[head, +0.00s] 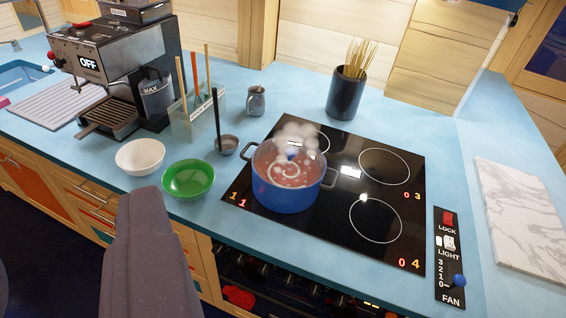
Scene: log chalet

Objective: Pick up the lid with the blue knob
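A blue pot (286,197) with two side handles stands on the left front zone of the black cooktop. A small blue knob (292,152) shows over the middle of the pot's top, partly veiled by white steam. The lid under it looks like clear glass, with reddish contents and a pale swirl visible below; its rim is hard to make out. My gripper (145,215) appears as a dark grey shape at the lower left, in front of the counter and apart from the pot. Its fingertips cannot be made out, and nothing is visibly held.
The cooktop (330,225) shows lit red digits. A dark skewer jar (345,96) stands behind. A control panel (449,258) and marble board (520,218) lie right.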

